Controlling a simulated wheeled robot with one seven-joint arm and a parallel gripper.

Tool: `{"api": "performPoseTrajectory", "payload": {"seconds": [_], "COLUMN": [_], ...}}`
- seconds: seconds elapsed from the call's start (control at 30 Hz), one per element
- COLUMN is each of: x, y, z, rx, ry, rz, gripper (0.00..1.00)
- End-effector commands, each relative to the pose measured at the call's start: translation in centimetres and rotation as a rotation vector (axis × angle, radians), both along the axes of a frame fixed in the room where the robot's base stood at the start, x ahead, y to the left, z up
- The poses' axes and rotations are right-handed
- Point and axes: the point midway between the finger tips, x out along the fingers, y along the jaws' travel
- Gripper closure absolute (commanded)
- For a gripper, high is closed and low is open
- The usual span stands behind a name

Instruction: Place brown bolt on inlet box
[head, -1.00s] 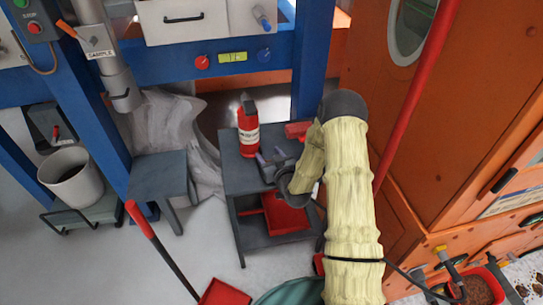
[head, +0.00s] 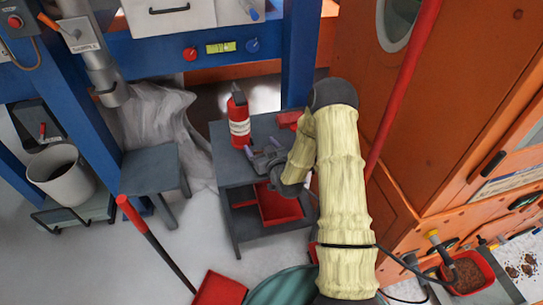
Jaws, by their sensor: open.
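My gripper (head: 261,148) is low over the small grey table (head: 232,172), just right of a red bottle with a white label (head: 239,120). Its two purple-grey fingertips are apart, so it is open. I see nothing held in it. I cannot make out the brown bolt; the gripper and my padded yellow arm hide part of the tabletop. I cannot tell for sure which part is the inlet box; a large orange housing (head: 470,110) stands at the right.
A red bin (head: 278,205) sits on the table's lower shelf. A grey stool (head: 152,168) and white bucket (head: 61,176) stand left. A red-handled dustpan (head: 220,289) is in front. A red pole (head: 411,85) runs beside the housing. Blue frame posts stand behind.

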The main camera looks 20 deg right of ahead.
Motion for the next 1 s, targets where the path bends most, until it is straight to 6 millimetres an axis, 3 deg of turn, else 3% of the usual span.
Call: {"api": "performPoseTrajectory", "payload": {"seconds": [0.6,1.0], "x": [-10.4,-11.2], "y": [-2.0,-2.2], "z": [1.5,1.7], "rx": [0.001,0.0], "ry": [0.003,0.001], "rz": [0.002,0.001], "gripper": [0.24,0.24]}}
